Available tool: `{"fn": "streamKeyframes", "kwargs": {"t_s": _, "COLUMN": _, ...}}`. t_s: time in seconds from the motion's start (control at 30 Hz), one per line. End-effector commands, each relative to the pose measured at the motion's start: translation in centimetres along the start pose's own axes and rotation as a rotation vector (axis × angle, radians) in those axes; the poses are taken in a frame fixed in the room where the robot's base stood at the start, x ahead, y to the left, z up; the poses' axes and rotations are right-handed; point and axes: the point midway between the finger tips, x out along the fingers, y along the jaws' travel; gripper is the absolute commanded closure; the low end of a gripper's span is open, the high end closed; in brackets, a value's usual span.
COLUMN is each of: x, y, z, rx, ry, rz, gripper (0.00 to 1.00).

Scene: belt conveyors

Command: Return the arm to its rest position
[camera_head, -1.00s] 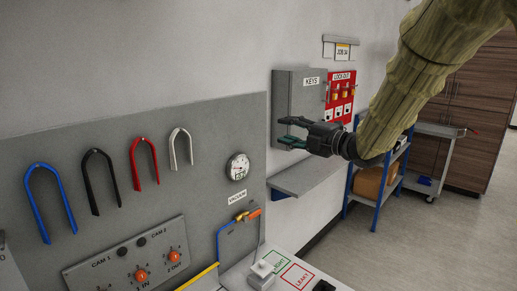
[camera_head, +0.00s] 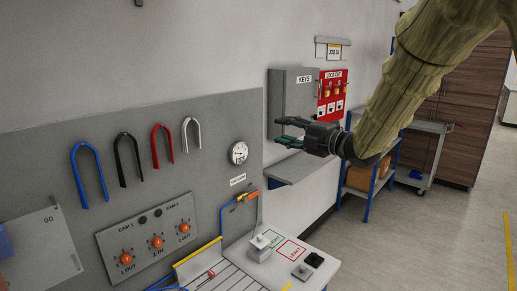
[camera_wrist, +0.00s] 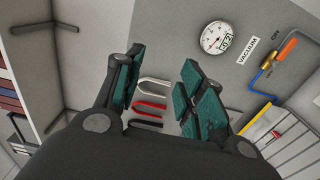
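My gripper (camera_head: 281,131) is held out in mid-air at the end of my raised arm (camera_head: 408,80), which comes down from the top right in the head view. Its fingers point left and appear in front of the wall near the grey KEYS box. Behind the gap show the coloured hooks of the grey panel, well beyond the fingers.
A grey panel (camera_head: 60,150) carries several coloured hooks, knobs and a vacuum gauge (camera_head: 238,153). A bench (camera_head: 310,258) with labelled squares is below. The KEYS box (camera_head: 290,100), grey shelf (camera_head: 290,168) and blue rack (camera_head: 366,190) are close behind my gripper. Floor at right is clear.

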Motion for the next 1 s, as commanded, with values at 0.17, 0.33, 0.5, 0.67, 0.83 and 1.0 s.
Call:
{"fn": "streamKeyframes", "kwargs": {"t_s": 0.17, "x": -0.7, "y": -2.5, "z": 0.8, "rx": 0.064, "ry": -0.034, "rz": -0.018, "gripper": 0.61}}
{"fn": "streamKeyframes", "kwargs": {"t_s": 0.33, "x": -1.5, "y": -6.0, "z": 1.6, "rx": 0.155, "ry": -0.080, "rz": -0.044, "gripper": 0.61}}
{"fn": "streamKeyframes", "kwargs": {"t_s": 0.5, "x": -2.2, "y": -10.1, "z": 1.9, "rx": 0.264, "ry": -0.130, "rz": -0.075, "gripper": 0.61}}
{"fn": "streamKeyframes", "kwargs": {"t_s": 0.67, "x": -3.0, "y": -15.9, "z": 2.0, "rx": 0.408, "ry": -0.197, "rz": -0.120, "gripper": 0.61}}
{"fn": "streamKeyframes", "kwargs": {"t_s": 0.83, "x": -5.0, "y": -25.2, "z": 1.5, "rx": 0.635, "ry": -0.315, "rz": -0.193, "gripper": 0.61}}
{"fn": "streamKeyframes", "kwargs": {"t_s": 1.0, "x": -8.3, "y": -34.3, "z": 0.0, "rx": 0.860, "ry": -0.457, "rz": -0.268, "gripper": 0.61}}
